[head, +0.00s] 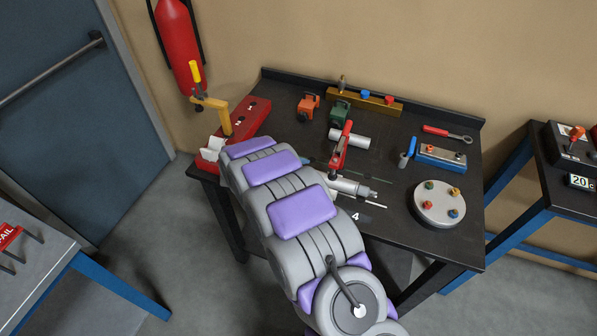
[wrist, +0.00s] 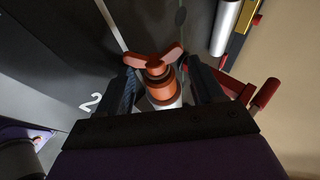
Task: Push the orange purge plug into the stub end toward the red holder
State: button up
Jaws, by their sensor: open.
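In the wrist view the orange purge plug (wrist: 160,90), with a two-winged head, stands between the two dark fingers of my gripper (wrist: 165,82). The fingers are open, one on each side, with a narrow gap on the right; contact on the left is unclear. A pale cylinder, likely the stub end (wrist: 168,104), shows just below the plug. How deep the plug sits in it cannot be told. A red holder (head: 340,147) stands upright mid-table in the head view; a red part (wrist: 264,93) shows right of my gripper in the wrist view. My arm hides the plug and gripper in the head view.
Close around are a grey pipe piece (head: 349,138), orange (head: 308,107) and green (head: 340,113) clamps, and a metal fitting (head: 350,187). A round plate (head: 439,204) and blue block (head: 440,155) stand right. A red rack (head: 246,117) is at the left edge.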

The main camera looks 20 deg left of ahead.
jog(key=p+v, duration=0.3)
jog(key=v, duration=1.4)
jog(key=shift+a, duration=0.2)
